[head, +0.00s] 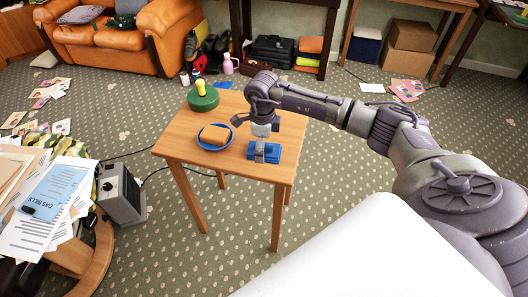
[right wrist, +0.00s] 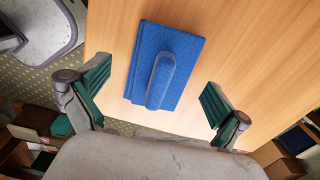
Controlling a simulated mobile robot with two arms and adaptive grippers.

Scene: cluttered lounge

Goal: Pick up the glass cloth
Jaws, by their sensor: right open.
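The glass cloth appears as a blue, flat, folded-looking block with a raised rounded ridge. It lies near the front right edge of the small wooden table (head: 232,165) in the head view (head: 275,152). In the right wrist view the blue cloth (right wrist: 185,50) lies between the jaws, with the ridge (right wrist: 161,82) in the middle. My right gripper (right wrist: 157,85) is open, with its green-padded fingers spread to either side of the cloth and apart from it. In the head view my right gripper (head: 262,138) is over the cloth and partly hides it. My left gripper is out of view.
A blue dish (head: 203,144) with a brown block (head: 215,135) stands left of the cloth. A green round object with a yellow knob (head: 201,88) stands at the table's back. A grey box-shaped appliance (head: 121,197) and a paper-covered table (head: 42,215) are to the left.

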